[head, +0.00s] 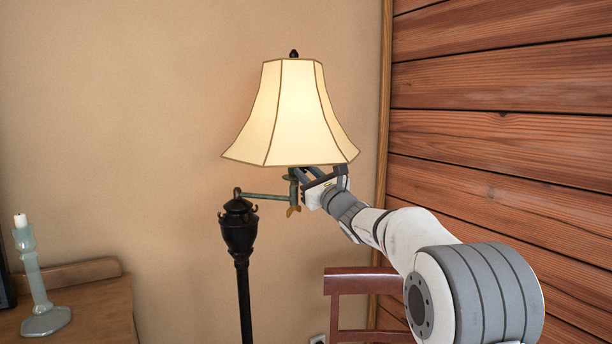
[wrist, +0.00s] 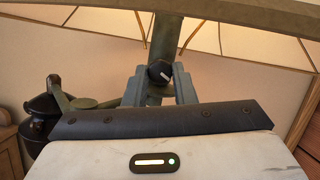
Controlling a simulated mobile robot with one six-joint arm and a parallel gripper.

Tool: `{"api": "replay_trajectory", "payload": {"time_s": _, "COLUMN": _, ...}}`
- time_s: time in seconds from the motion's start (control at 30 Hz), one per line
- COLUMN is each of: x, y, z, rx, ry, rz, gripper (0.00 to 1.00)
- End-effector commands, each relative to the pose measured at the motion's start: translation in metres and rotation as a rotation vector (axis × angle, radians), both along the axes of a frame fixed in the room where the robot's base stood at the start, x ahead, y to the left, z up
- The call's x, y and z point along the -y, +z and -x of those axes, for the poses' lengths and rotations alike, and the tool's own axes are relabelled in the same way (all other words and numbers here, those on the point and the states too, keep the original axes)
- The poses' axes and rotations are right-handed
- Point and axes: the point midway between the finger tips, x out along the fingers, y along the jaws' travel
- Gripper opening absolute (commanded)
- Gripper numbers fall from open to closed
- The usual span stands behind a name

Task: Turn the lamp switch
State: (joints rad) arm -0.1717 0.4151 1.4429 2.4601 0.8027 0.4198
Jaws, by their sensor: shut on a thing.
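The floor lamp has a cream paneled shade (head: 292,110) that glows warmly, above a dark post (head: 240,235) with a side arm. Its small round dark switch knob (wrist: 160,72) with a pale mark is on the lamp stem (wrist: 165,40), just under the shade in the wrist view. My gripper (wrist: 159,88) has its two grey fingers on either side of the knob and is shut on it. In the head view my gripper (head: 300,180) is at the stem below the shade; the knob is too small to make out there.
The shade's lower rim (wrist: 240,12) is close above my gripper. A wooden chair (head: 350,280) stands below my arm. A candlestick (head: 38,290) is on a wooden desk (head: 100,310) at left. A plank wall (head: 500,130) is at right.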

Motion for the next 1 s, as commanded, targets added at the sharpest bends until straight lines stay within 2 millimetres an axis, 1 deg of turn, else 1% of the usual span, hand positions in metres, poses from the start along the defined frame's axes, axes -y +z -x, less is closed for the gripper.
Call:
{"api": "replay_trajectory", "payload": {"time_s": 0.03, "x": 0.0, "y": -0.005, "z": -0.001, "rx": -0.008, "ry": -0.001, "rz": 0.004, "gripper": 0.01}}
{"api": "replay_trajectory", "payload": {"time_s": 0.07, "x": 0.0, "y": -0.005, "z": -0.001, "rx": -0.008, "ry": -0.001, "rz": 0.004, "gripper": 0.01}}
{"api": "replay_trajectory", "payload": {"time_s": 0.1, "x": 0.0, "y": -0.005, "z": -0.001, "rx": -0.007, "ry": -0.001, "rz": 0.004, "gripper": 0.27}}
{"api": "replay_trajectory", "payload": {"time_s": 0.17, "x": 0.0, "y": -0.004, "z": -0.001, "rx": -0.006, "ry": -0.001, "rz": 0.004, "gripper": 0.32}}
{"api": "replay_trajectory", "payload": {"time_s": 0.4, "x": 0.0, "y": -0.002, "z": 0.001, "rx": -0.002, "ry": -0.001, "rz": 0.002, "gripper": 0.33}}
{"api": "replay_trajectory", "payload": {"time_s": 0.5, "x": 0.004, "y": -0.004, "z": 0.005, "rx": -0.003, "ry": -0.001, "rz": 0.003, "gripper": 0.33}}
{"api": "replay_trajectory", "payload": {"time_s": 0.57, "x": 0.008, "y": -0.006, "z": 0.01, "rx": -0.002, "ry": -0.002, "rz": 0.002, "gripper": 0.33}}
{"api": "replay_trajectory", "payload": {"time_s": 0.8, "x": 0.031, "y": -0.022, "z": 0.039, "rx": -0.004, "ry": -0.003, "rz": 0.003, "gripper": 0.33}}
{"api": "replay_trajectory", "payload": {"time_s": 1.0, "x": 0.043, "y": -0.029, "z": 0.055, "rx": -0.006, "ry": -0.001, "rz": 0.004, "gripper": 0.33}}
